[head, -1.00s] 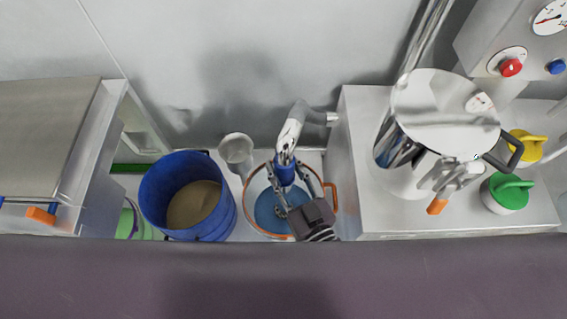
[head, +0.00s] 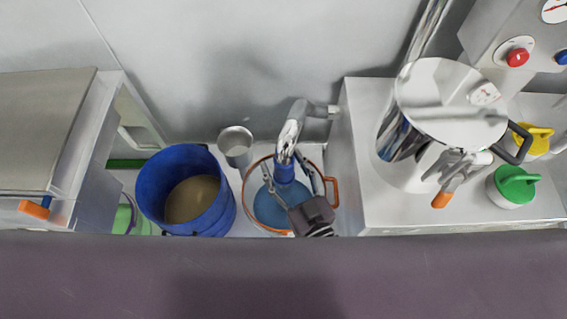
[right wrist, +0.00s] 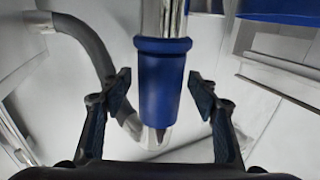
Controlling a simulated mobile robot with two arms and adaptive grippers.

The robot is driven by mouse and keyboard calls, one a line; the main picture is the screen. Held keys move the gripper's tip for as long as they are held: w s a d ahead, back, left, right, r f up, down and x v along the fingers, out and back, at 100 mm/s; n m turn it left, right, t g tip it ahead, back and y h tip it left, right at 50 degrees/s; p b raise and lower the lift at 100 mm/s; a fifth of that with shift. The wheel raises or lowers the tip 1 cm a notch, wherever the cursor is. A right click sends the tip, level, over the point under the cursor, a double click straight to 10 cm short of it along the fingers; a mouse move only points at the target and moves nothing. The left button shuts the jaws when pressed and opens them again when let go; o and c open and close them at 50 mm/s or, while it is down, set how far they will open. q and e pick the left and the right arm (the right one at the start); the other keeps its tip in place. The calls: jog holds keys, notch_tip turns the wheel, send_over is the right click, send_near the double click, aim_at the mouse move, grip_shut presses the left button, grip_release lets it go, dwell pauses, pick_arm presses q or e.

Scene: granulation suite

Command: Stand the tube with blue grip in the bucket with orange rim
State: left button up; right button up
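The bucket with orange rim (head: 334,192) stands on the floor between the blue drum and the right cabinet, with a blue interior. The tube with blue grip (head: 291,132) is chrome and reaches over the bucket. Its blue grip (head: 285,173) is above the bucket's opening in the head view; whether its lower end touches the bucket is unclear. My right gripper (head: 292,178) is over the bucket, its fingers spread either side of the grip. In the right wrist view, the blue grip (right wrist: 162,85) is between the open fingers (right wrist: 160,90), with a gap on each side. My left gripper is out of view.
A blue drum (head: 160,190) with tan contents stands to the left. A grey cup-like vessel (head: 236,147) is behind the bucket. The right cabinet (head: 362,160) carries a metal pot (head: 445,105) and a green-lidded container (head: 517,186). A grey hose (head: 315,108) runs from the tube to that cabinet.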

jog(key=shift+s+d+f, duration=0.1)
jog(key=shift+s+f, duration=0.05)
jog(key=shift+s, duration=0.1)
jog(key=v, duration=1.1)
jog(key=shift+s, duration=0.25)
jog(key=shift+d, duration=0.1)
